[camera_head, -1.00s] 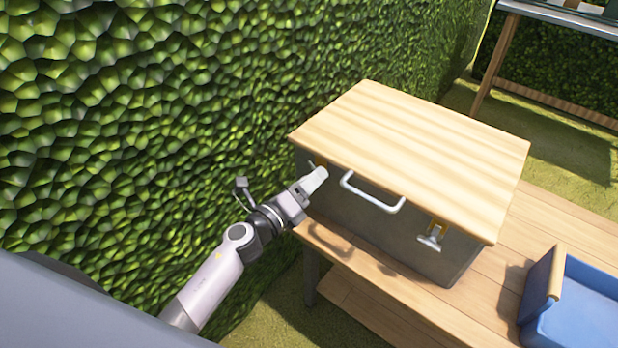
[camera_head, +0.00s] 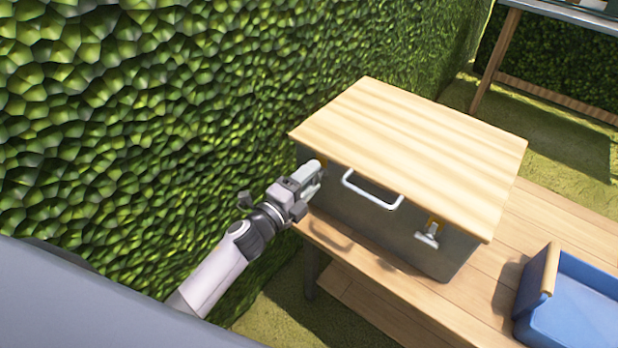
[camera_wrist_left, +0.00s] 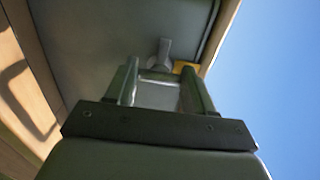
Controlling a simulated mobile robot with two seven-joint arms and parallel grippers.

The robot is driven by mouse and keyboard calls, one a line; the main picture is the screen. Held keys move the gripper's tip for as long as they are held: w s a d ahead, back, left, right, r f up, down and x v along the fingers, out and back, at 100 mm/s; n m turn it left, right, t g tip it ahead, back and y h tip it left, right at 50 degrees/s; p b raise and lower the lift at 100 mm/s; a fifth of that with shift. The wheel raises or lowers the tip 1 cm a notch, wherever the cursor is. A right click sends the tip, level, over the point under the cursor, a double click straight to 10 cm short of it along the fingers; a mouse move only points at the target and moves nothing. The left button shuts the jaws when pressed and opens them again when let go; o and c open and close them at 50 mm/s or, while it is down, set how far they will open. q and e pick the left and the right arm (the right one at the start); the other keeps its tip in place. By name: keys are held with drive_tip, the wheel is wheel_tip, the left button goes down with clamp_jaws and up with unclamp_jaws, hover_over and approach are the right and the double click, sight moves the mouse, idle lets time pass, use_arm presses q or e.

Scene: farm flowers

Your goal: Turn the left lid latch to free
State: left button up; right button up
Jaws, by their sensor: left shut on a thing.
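The grey box (camera_head: 350,215) stands on the wooden table with its pale wooden lid (camera_head: 415,145) closed. The left lid latch shows as a small brass piece (camera_head: 321,162) under the lid's front edge, mostly hidden by my left gripper (camera_head: 314,178). In the left wrist view, a grey latch part (camera_wrist_left: 164,50) and brass plate (camera_wrist_left: 184,67) show just beyond the fingertips of my left gripper (camera_wrist_left: 162,85). The fingers are shut on the left latch, with a small gap between them. The right latch (camera_head: 429,235) hangs on the box front, its grey T-shaped handle low. My right gripper is out of view.
A white handle (camera_head: 370,192) sticks out of the box front between the latches. A blue tray (camera_head: 575,310) with a wooden grip stands on the table (camera_head: 490,270) at right. A leafy hedge (camera_head: 150,110) rises close behind my left arm.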

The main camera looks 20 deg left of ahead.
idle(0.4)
use_arm(q)
drive_tip(key=o, duration=1)
drive_tip(key=shift+o, duration=0.2)
drive_tip(key=shift+s, duration=0.15)
drive_tip(key=v, duration=0.7)
